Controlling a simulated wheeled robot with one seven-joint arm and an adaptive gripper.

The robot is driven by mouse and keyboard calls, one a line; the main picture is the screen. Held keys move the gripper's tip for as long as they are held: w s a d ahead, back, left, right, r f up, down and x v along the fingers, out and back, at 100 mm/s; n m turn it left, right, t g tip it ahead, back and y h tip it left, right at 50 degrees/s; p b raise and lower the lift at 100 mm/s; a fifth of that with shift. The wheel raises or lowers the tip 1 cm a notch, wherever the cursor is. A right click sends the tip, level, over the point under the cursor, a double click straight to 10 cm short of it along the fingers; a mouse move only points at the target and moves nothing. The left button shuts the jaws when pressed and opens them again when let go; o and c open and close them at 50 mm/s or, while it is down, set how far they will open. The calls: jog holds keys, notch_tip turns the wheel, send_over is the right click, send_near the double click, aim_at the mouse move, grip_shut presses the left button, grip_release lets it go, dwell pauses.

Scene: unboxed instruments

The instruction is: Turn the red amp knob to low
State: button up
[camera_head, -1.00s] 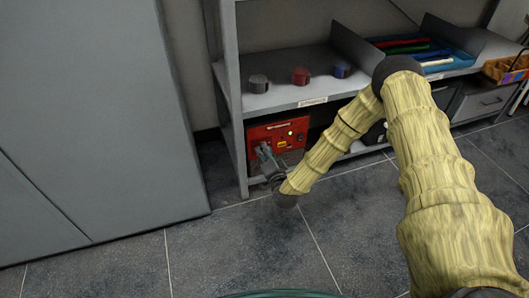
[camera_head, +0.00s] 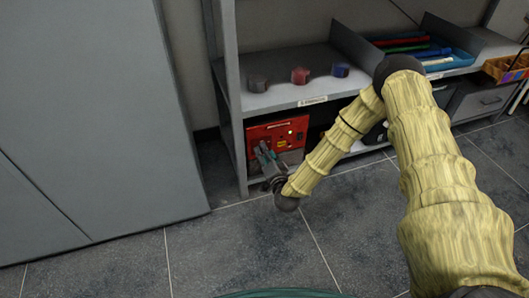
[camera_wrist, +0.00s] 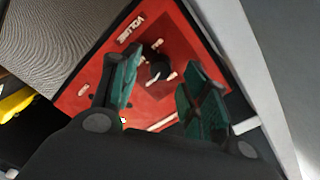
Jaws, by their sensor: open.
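The red amp (camera_head: 279,133) stands on the lower shelf in the head view, its red front panel facing out. In the wrist view its red panel (camera_wrist: 187,40) fills the middle, with the word VOLUME and a dark knob (camera_wrist: 157,66) that has light marks around it. My gripper (camera_head: 261,150) is at the panel's lower left in the head view. In the wrist view my gripper (camera_wrist: 158,78) is open, its two green-padded fingers on either side of the knob. I cannot tell whether they touch it. The gripper hides the lower panel.
A shelf post (camera_head: 236,120) rises close to the amp's left. The floor (camera_head: 260,250) in front is clear.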

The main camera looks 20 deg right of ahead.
jog(key=s, duration=1)
jog(key=shift+s+d+r, duration=0.15)
jog(key=shift+s+r, duration=0.05)
jog(key=shift+s, duration=0.1)
jog(key=s+a+f+n+g+y, duration=0.1)
jog(key=s+a+f+n+g, duration=0.2)
jog(key=s+a+f+g, duration=0.25)
jog(key=s+a+f+n+g+y, duration=0.2)
jog(key=s+f+n+g, duration=0.15)
jog(key=s+f, duration=0.4)
jog(key=s+d+n+g+h+p, duration=0.15)
jog(key=s+d+g, duration=0.25)
jog(key=s, duration=0.8)
jog(key=s+d+n+g+h, duration=0.25)
jog(key=s+g, duration=0.25)
jog(key=s, duration=0.7)
notch_tip(320, 180, up, 38)
jog(key=p, duration=3.7)
jog(key=shift+w+d+y, duration=0.25)
jog(key=shift+d+y, duration=0.05)
